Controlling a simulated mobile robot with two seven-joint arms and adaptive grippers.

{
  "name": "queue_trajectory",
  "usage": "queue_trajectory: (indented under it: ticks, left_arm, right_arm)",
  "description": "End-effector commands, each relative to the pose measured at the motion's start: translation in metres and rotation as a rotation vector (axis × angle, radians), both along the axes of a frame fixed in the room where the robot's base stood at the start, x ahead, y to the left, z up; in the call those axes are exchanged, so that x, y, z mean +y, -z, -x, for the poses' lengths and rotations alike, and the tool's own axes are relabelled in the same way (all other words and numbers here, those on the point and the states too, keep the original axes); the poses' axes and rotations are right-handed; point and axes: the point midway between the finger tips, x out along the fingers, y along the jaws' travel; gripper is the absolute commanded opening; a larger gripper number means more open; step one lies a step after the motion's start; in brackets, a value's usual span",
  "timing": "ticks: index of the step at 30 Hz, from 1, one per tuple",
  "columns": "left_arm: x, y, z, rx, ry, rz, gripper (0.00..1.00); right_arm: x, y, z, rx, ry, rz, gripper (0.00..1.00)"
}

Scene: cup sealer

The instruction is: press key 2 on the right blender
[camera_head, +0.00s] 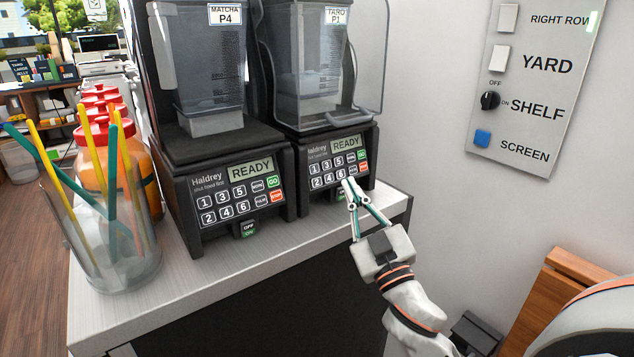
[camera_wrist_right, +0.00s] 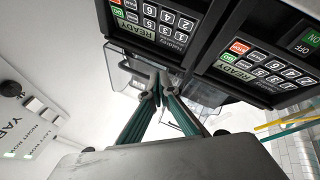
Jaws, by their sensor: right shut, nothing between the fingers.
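The right blender (camera_head: 330,140), labelled TARO P1, stands on the counter with its display reading READY. Its key 2 (camera_head: 316,182) is at the left end of the lower key row and is uncovered. My right gripper (camera_head: 349,184) is shut and empty. In the head view its fingertips overlap the lower right part of that key panel, to the right of key 2, near key 6. In the right wrist view the fingertips (camera_wrist_right: 158,78) appear below the right blender's panel (camera_wrist_right: 155,22); contact cannot be told. My left gripper is not in view.
The left blender (camera_head: 210,140), MATCHA P4, stands close beside it, also showing READY. A clear jar (camera_head: 125,270) of coloured straws and red-capped bottles (camera_head: 101,130) are at the left. A wall switch panel (camera_head: 520,90) is at the right. The counter front (camera_head: 240,275) is bare.

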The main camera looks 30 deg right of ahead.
Motion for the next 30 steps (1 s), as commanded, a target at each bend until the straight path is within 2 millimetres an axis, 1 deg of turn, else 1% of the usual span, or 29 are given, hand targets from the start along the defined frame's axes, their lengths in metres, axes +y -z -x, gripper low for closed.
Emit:
queue_trajectory:
  ticks: [4,7,12,19,21,25,30]
  left_arm:
    - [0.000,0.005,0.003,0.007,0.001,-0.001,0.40]
    - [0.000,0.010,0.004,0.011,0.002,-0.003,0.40]
    - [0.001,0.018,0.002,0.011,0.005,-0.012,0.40]
    - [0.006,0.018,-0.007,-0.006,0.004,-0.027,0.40]
    - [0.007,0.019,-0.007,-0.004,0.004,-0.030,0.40]
    - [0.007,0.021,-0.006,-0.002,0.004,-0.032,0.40]
    - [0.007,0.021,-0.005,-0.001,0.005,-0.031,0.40]
  right_arm:
    - [0.000,0.003,-0.006,0.001,0.000,0.000,0.00]
    - [0.001,0.008,-0.015,0.002,-0.001,0.001,0.00]
    - [0.003,0.016,-0.036,0.004,0.000,0.002,0.00]
    - [0.005,0.024,-0.064,0.004,0.000,-0.001,0.00]
    - [0.005,0.026,-0.070,0.003,0.000,-0.002,0.00]
    - [0.006,0.027,-0.079,0.002,0.000,0.000,0.00]
    - [0.007,0.028,-0.083,0.001,0.000,0.000,0.00]
